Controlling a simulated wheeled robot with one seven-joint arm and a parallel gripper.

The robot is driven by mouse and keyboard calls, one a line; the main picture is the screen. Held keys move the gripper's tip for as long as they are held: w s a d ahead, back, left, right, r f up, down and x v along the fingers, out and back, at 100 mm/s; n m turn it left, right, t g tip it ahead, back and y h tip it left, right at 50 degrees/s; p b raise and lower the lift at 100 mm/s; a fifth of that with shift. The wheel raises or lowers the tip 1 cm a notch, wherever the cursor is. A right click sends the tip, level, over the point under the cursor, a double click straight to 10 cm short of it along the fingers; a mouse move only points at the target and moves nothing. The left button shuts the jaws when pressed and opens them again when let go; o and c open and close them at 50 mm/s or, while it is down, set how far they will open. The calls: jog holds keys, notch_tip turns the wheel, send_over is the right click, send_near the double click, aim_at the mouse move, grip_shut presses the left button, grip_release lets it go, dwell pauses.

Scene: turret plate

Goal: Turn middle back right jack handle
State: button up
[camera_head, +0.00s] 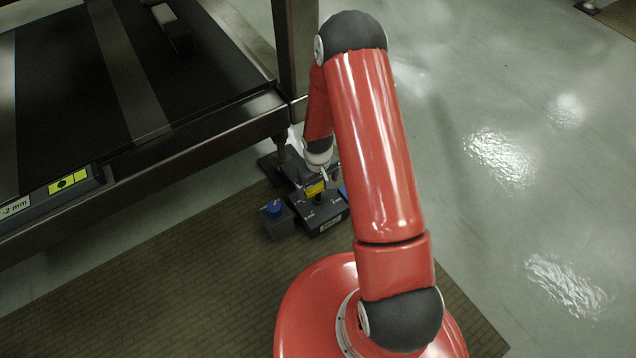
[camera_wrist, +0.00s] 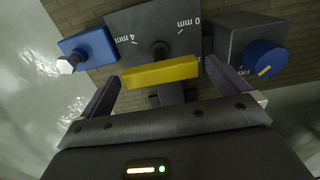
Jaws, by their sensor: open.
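The jack (camera_head: 326,214) is a dark box on the floor under the corner of the large frame. Its yellow handle (camera_wrist: 160,73) is a bar on a dark pivot, lying nearly level in the wrist view. The jack's face (camera_wrist: 125,22) is marked "4 mm" and "0 mm" there. The handle also shows as a yellow patch in the head view (camera_head: 315,188). My gripper (camera_wrist: 161,80) is open, with one dark finger near each end of the yellow handle. I cannot tell whether either finger touches it. In the head view my arm partly hides the jack.
A blue knob (camera_wrist: 264,60) on a grey box stands at one side of the jack, and a blue block (camera_wrist: 90,47) with a white hex end at the other. The heavy frame (camera_head: 200,150) and its post (camera_head: 295,45) stand close. Open floor (camera_head: 530,130) lies right.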

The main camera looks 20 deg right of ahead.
jog(key=shift+c, duration=0.3)
jog(key=c, duration=0.8)
jog(key=m+b, duration=0.1)
jog(key=m, duration=0.4)
jog(key=shift+m+b, duration=0.4)
jog(key=m, duration=1.1)
jog(key=shift+r+m+p, duration=0.1)
jog(key=shift+m+p, duration=0.2)
jog(key=m+p, duration=0.2)
jog(key=m, duration=0.4)
jog(key=shift+m, duration=0.4)
